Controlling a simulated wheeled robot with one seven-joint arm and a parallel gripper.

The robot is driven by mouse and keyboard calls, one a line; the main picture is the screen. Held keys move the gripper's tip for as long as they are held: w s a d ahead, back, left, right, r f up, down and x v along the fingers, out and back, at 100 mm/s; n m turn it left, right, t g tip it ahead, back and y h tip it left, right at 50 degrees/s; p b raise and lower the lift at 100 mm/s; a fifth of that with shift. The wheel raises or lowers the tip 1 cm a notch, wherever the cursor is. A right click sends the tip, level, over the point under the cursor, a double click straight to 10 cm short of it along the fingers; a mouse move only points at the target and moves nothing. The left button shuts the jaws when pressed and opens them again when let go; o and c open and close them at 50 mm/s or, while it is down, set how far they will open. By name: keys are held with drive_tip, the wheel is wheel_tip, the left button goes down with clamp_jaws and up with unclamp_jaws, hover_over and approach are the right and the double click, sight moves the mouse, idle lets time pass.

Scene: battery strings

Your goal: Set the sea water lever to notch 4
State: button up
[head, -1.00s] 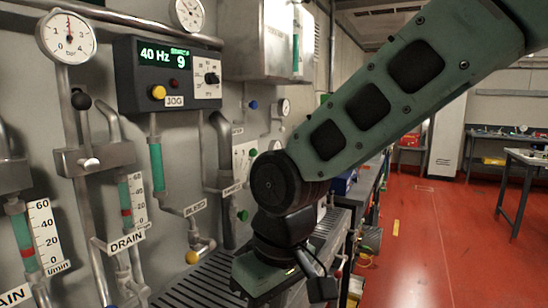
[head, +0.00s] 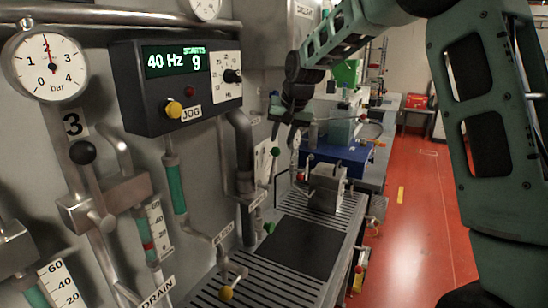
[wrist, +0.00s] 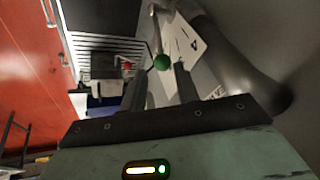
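A lever with a green ball knob (head: 275,151) stands by a white marked plate (head: 262,163) on the wall panel. In the wrist view the green knob (wrist: 162,61) shows just ahead of the fingertips, with its thin rod running up. The plate (wrist: 190,42) beside it bears a dark mark too small to read surely. I cannot make out a sea water label or the notch. My gripper (head: 288,119) is above the knob in the head view. In the wrist view my gripper (wrist: 161,73) has its two fingers apart, with nothing visibly held between them.
A pump panel (head: 176,85) reads 40 Hz and 9. A black-knobbed lever (head: 83,153) and pressure gauge (head: 47,64) are at left. A grated bench (head: 210,296) runs below, with a grey block (head: 327,188) and blue box (head: 340,157) farther along.

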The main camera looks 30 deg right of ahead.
sight(275, 159)
drive_tip(key=p+x, duration=0.3)
drive_tip(key=x, duration=0.8)
drive_tip(key=shift+c, duration=0.3)
